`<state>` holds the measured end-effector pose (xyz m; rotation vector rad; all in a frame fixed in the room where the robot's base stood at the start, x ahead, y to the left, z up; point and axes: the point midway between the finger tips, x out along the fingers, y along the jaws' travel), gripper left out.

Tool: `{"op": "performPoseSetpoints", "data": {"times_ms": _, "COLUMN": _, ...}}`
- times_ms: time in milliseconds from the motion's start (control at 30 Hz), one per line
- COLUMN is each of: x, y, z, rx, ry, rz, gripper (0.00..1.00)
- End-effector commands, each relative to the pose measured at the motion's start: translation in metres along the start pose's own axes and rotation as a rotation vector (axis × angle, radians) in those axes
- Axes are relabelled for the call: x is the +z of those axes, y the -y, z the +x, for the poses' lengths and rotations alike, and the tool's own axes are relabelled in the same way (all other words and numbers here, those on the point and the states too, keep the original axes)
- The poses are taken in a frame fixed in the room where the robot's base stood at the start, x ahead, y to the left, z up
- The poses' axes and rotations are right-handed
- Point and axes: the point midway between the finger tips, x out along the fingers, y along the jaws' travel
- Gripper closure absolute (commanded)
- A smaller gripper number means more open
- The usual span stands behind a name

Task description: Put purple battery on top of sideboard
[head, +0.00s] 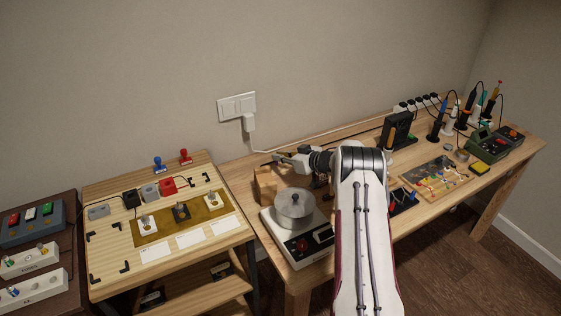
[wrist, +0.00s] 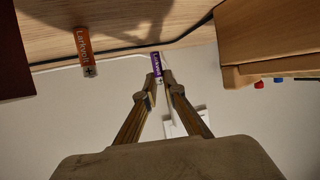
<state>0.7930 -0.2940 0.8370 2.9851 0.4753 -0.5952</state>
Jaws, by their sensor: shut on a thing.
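The purple battery (wrist: 157,68) is between the fingertips of my gripper (wrist: 160,82) in the wrist view, and the fingers are closed on it. In the head view my gripper (head: 279,157) is near the wall, above the back left of the wooden workbench. I cannot make out the battery there. A dark brown piece of furniture (head: 74,250) stands at the far left of the head view; I cannot tell for sure whether it is the sideboard.
An orange battery (wrist: 85,50) is near the bench's back edge in the wrist view. A wooden box (wrist: 262,40) is close at right. A scale with a round metal pan (head: 295,207) stands in front of my gripper.

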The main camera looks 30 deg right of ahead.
Motion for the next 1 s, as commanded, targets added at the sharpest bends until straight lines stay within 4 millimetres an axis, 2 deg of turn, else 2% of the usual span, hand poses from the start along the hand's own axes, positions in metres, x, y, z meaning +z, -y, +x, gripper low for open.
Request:
{"op": "performPoseSetpoints", "data": {"times_ms": 233, "x": 0.019, "y": 0.000, "z": 0.008, "rx": 0.000, "ry": 0.000, "rz": 0.000, "gripper": 1.00}}
{"op": "performPoseSetpoints", "data": {"times_ms": 833, "x": 0.024, "y": 0.000, "z": 0.010, "rx": 0.000, "ry": -0.001, "rz": -0.001, "gripper": 1.00}}
{"op": "performPoseSetpoints", "data": {"times_ms": 900, "x": 0.024, "y": 0.000, "z": 0.010, "rx": 0.000, "ry": -0.001, "rz": -0.001, "gripper": 0.78}}
{"op": "performPoseSetpoints", "data": {"times_ms": 933, "x": 0.024, "y": 0.000, "z": 0.010, "rx": 0.000, "ry": -0.001, "rz": -0.001, "gripper": 0.74}}
{"op": "performPoseSetpoints", "data": {"times_ms": 1000, "x": 0.024, "y": 0.000, "z": 0.010, "rx": 0.000, "ry": -0.001, "rz": -0.001, "gripper": 0.74}}
